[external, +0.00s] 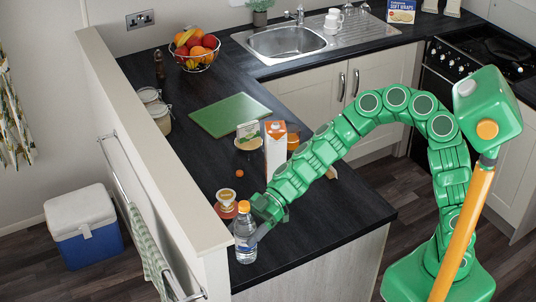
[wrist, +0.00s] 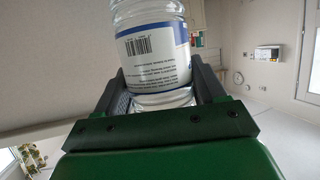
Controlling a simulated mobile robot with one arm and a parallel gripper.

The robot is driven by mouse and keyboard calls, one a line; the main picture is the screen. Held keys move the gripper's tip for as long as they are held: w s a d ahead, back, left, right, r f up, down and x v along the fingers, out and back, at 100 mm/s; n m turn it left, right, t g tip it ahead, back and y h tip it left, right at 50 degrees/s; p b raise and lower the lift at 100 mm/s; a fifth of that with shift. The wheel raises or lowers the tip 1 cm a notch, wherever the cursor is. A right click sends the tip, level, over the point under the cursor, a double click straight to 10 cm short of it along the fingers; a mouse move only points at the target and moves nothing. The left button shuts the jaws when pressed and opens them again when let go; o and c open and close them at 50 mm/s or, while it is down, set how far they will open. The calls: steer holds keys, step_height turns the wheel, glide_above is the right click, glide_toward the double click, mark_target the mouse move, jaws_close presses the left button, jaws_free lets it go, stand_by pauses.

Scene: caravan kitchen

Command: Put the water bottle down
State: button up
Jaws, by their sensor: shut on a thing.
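The water bottle (external: 244,238) is clear with an orange cap. It is upright at the near left end of the dark counter (external: 300,235), close to the low partition wall. Its base appears at the counter surface, but I cannot tell whether it touches. My gripper (external: 256,228) is shut on the bottle from the right side. In the wrist view the bottle (wrist: 155,50), with a white and blue barcode label, stands between the two fingers (wrist: 165,92).
A green board (external: 230,114) lies farther back. The partition wall (external: 150,150) borders the counter's left. The counter's near right part is clear.

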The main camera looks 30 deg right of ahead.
mark_target(238, 246)
steer(key=shift+w+a+f, duration=0.15)
steer(key=shift+a+f, duration=0.05)
steer(key=shift+f, duration=1.7)
steer(key=o, duration=1.5)
steer(key=shift+f, duration=0.1)
steer(key=shift+w+d+r, duration=0.2)
steer(key=shift+d+r, duration=0.1)
steer(key=shift+d, duration=0.05)
steer(key=v, duration=1.1)
steer(key=shift+d, duration=0.15)
